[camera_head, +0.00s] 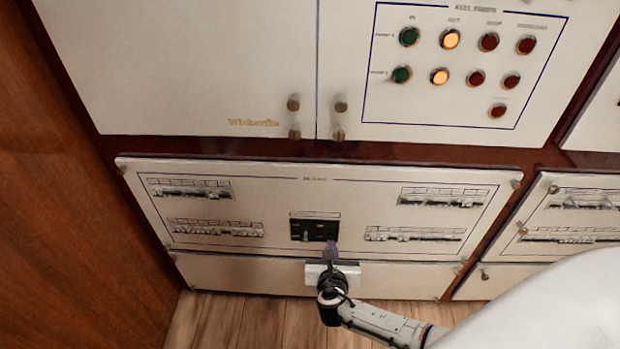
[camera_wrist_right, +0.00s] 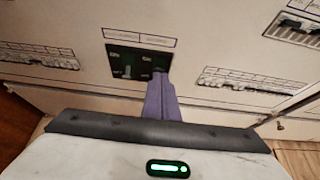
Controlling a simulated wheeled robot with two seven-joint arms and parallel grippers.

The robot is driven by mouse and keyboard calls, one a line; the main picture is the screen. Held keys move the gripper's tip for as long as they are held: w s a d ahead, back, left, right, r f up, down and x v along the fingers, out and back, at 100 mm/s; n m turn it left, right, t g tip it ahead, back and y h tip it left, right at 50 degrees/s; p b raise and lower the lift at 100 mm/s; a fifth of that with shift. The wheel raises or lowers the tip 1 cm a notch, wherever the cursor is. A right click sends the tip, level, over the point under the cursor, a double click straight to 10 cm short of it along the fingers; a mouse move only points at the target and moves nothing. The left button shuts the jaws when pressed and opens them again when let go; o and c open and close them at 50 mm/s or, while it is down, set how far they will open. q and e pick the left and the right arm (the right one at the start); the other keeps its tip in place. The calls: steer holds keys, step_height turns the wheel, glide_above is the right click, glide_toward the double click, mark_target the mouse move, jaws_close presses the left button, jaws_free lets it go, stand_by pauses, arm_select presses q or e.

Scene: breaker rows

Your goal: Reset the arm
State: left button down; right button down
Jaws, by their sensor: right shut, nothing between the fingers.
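My right gripper (camera_head: 331,246) is shut and empty. In the head view its tips are at the lower right edge of the dark switch block (camera_head: 314,229) in the middle of the lower breaker panel (camera_head: 290,185). In the right wrist view the shut purple fingers (camera_wrist_right: 161,98) reach up to the right part of the dark block (camera_wrist_right: 125,62), in front of its right switch. A light switch lever (camera_wrist_right: 128,72) shows at the block's left. I cannot tell whether the fingertips touch the block. My left gripper is not in view.
Breaker rows (camera_head: 190,189) sit at both sides of the panel. Above is a white cabinet with red, green and lit orange buttons (camera_head: 450,39) and protruding knobs (camera_head: 294,104). A wooden wall (camera_head: 70,190) stands at the left. Bare wooden floor (camera_head: 240,320) shows below.

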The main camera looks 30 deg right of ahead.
steer(key=s+a+f+m+g+y, duration=0.3)
steer(key=s+a+f+m+y, duration=0.15)
steer(key=s+a+m, duration=0.65)
steer(key=s+a+r+m+y, duration=0.2)
steer(key=s+m, duration=0.3)
steer(key=m, duration=0.3)
steer(key=s+a+r+m+t+y, duration=0.1)
steer(key=s+a+r+m+y, duration=0.1)
steer(key=s+r+m, duration=0.3)
steer(key=m, duration=0.3)
steer(key=shift+s+r+m+y, duration=0.2)
steer(key=shift+s+m+y, duration=0.05)
steer(key=shift+m+y, duration=0.1)
